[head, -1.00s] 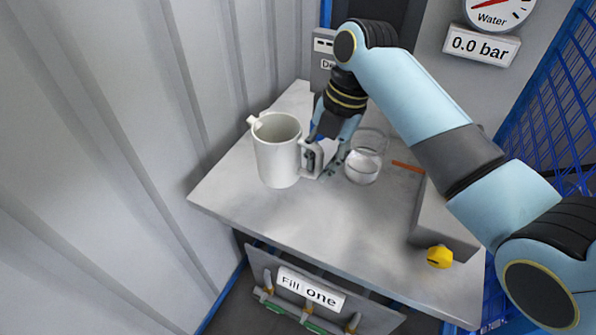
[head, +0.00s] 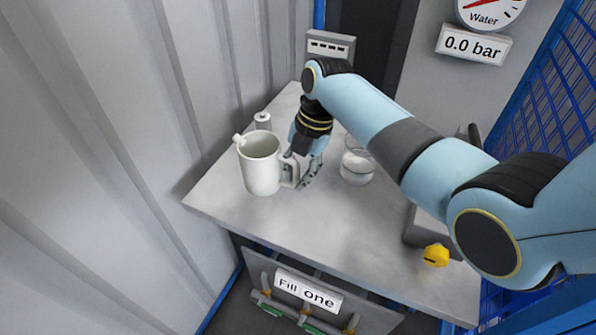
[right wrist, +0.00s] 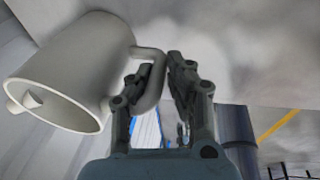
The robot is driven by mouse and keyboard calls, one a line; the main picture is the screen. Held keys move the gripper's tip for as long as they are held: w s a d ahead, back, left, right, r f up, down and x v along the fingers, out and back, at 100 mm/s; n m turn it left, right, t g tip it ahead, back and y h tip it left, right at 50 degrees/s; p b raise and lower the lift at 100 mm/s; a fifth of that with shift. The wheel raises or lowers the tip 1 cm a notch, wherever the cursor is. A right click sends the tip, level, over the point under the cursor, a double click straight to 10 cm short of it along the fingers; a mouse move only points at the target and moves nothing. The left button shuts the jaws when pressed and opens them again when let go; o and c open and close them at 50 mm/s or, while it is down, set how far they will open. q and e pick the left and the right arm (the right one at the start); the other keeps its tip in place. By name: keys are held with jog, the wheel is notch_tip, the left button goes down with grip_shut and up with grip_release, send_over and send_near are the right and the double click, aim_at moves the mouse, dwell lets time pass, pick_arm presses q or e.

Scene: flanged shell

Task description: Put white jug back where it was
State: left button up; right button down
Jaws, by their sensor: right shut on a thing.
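The white jug (head: 262,172) is upright over the left part of the grey table, its spout toward the back left and its handle to the right. Whether its base touches the table is hard to tell. My right gripper (head: 304,180) is at the handle, on the jug's right side. In the right wrist view the jug (right wrist: 75,65) shows its open mouth at lower left, and the handle lies between the fingers of my right gripper (right wrist: 163,75), which is shut on it. My left gripper is not in view.
A clear glass (head: 357,166) with whitish contents stands right of the gripper. A small white cylinder (head: 262,120) stands behind the jug. A grey box with a yellow knob (head: 436,255) is at the table's right. The table's front (head: 310,230) is clear. A corrugated wall rises at left.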

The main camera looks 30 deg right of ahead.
jog(key=c, duration=1.3)
grip_release()
jog(key=shift+f, duration=0.1)
jog(key=shift+o, duration=0.2)
jog(key=v, duration=1.2)
